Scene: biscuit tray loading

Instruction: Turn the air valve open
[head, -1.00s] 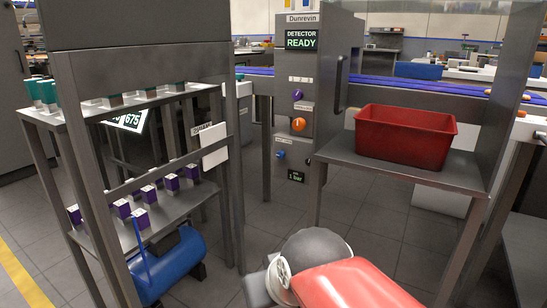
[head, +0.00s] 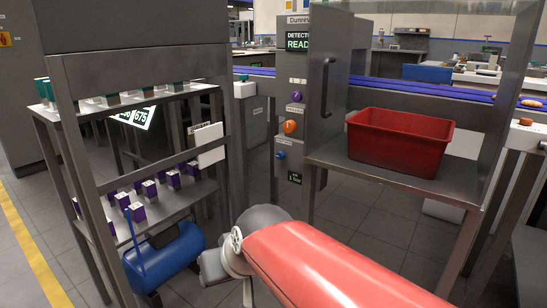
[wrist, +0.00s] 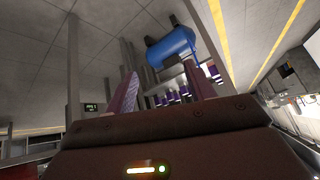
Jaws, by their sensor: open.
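A small dark display (head: 294,178) with green text sits below the blue knob. My gripper (wrist: 160,70) is open in the wrist view, with two purple fingers apart and nothing between them. In the head view my red arm reaches low in front of the panel, with its end apart from the knobs.
A blue tank (head: 165,257) lies under the left rack (head: 62,150), which holds several small boxes. A red bin (head: 400,141) stands on a grey shelf (head: 400,185) at the right, behind a clear door with a dark handle (head: 324,85). Floor shows between rack and shelf.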

